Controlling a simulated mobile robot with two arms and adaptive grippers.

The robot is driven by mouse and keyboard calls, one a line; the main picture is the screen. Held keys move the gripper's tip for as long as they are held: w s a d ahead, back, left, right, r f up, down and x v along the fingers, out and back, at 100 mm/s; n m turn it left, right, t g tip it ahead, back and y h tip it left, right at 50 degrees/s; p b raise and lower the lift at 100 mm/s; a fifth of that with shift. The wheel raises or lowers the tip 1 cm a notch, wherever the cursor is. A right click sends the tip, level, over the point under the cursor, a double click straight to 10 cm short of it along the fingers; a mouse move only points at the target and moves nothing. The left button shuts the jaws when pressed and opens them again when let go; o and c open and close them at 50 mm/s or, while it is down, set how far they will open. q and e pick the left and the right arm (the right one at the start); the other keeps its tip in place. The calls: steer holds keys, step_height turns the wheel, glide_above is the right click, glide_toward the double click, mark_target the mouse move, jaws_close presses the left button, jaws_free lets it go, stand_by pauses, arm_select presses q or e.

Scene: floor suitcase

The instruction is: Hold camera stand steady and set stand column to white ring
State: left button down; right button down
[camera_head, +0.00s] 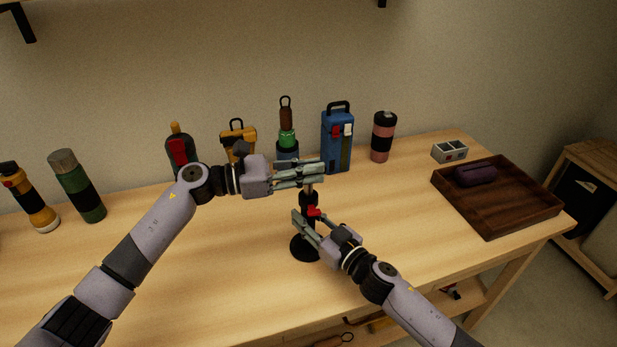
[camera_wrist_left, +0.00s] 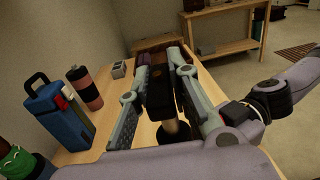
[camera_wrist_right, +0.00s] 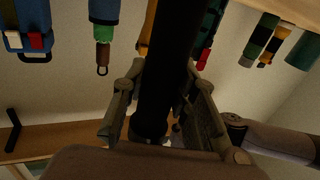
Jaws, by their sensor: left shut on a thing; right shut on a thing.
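The camera stand has a round black base (camera_head: 303,249) upright on the table, a dark lower sleeve with a red clamp (camera_head: 313,211), and a thin pale column (camera_head: 309,188) above. My left gripper (camera_head: 322,172) is shut on the stand's dark top block (camera_wrist_left: 158,95). The pale column (camera_wrist_left: 171,127) shows below that block in the left wrist view. My right gripper (camera_head: 307,220) is shut on the dark lower sleeve (camera_wrist_right: 168,75), near the red clamp and above the base. I cannot make out the white ring in any view.
Behind stand a blue case (camera_head: 337,140), a pink and black bottle (camera_head: 383,137), a green-topped bottle (camera_head: 288,138) and other containers. A wooden tray (camera_head: 500,215) with a purple case (camera_head: 475,175) and a small grey box (camera_head: 450,151) sit at right. The front table is clear.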

arm_select(q)
step_height(320, 180, up, 8)
steer(key=shift+f, duration=0.1)
arm_select(e)
steer(key=shift+d+f, duration=0.1)
steer(key=shift+f, duration=0.1)
steer(key=shift+s, duration=0.1)
arm_select(q)
steer(key=c, duration=1.5)
jaws_free()
steer(key=shift+f, duration=0.1)
steer(key=v, duration=1.2)
